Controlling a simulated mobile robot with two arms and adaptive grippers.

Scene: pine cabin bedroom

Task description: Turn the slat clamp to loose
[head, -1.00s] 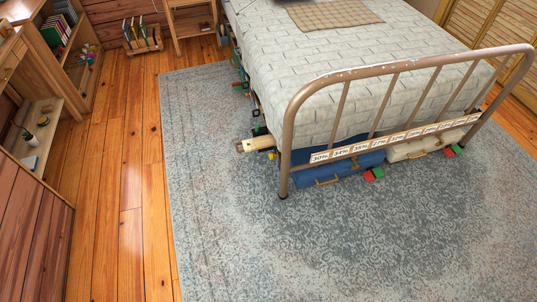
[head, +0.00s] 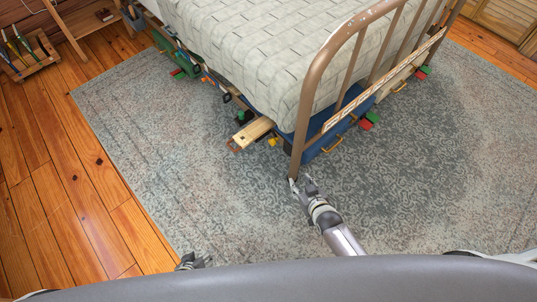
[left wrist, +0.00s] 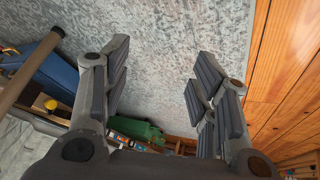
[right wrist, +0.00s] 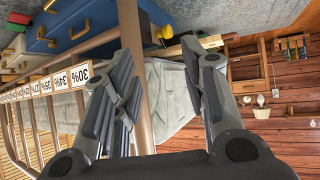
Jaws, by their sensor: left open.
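No part is labelled as the slat clamp, so I cannot tell for sure which it is. A pale wooden slat (head: 255,130) sticks out from under the bed near the foot post (head: 299,150). A small yellow piece (head: 273,141) sits beside it, and also shows in the right wrist view (right wrist: 165,33). My right gripper (head: 300,184) is low by the foot post. In the right wrist view its fingers (right wrist: 160,90) are apart, with the post crossing between them in the picture. My left gripper (head: 190,260) is at the bottom edge; its fingers (left wrist: 155,85) are open over rug, empty.
A percent-marked strip (right wrist: 60,80) runs along the rail. Red and green blocks (head: 368,121) lie on the rug (head: 170,170). A green object (left wrist: 140,129) is by the bed's side. The rug's left part is clear.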

